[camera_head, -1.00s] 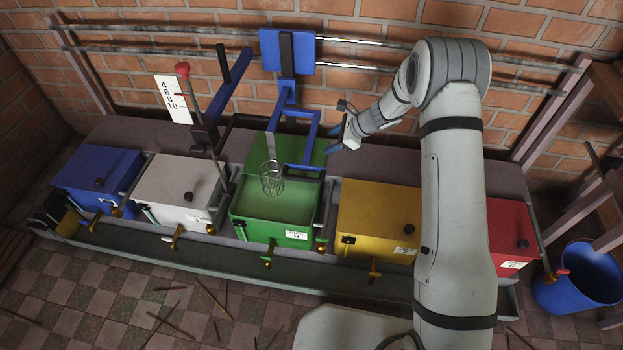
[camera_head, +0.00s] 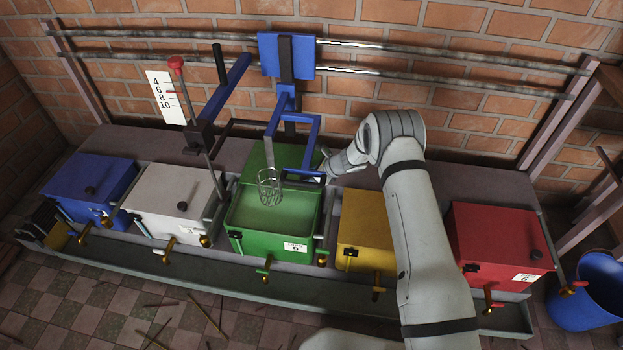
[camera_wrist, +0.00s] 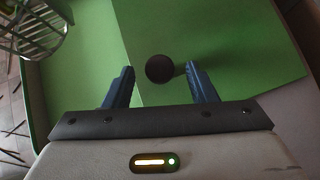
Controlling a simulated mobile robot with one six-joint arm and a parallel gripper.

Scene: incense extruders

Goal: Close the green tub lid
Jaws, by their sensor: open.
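The green tub (camera_head: 268,238) stands in the middle of the row with its open front showing a green inside. Its green lid (camera_head: 258,160) is raised, tilted up at the back of the tub. In the wrist view the lid (camera_wrist: 235,45) fills much of the picture, with a round dark knob (camera_wrist: 160,69) on it. My gripper (camera_wrist: 160,76) is open, its two blue fingers on either side of the knob with gaps visible. Whether the fingers reach to knob depth I cannot tell. In the head view the fingers are mostly hidden behind a blue frame.
A wire basket (camera_head: 270,187) hangs over the green tub from a blue bracket (camera_head: 300,122), close to my gripper. White (camera_head: 180,205), blue (camera_head: 90,188), yellow (camera_head: 364,229) and red (camera_head: 497,243) tubs flank it, lids shut. A blue bucket (camera_head: 588,292) stands at the right.

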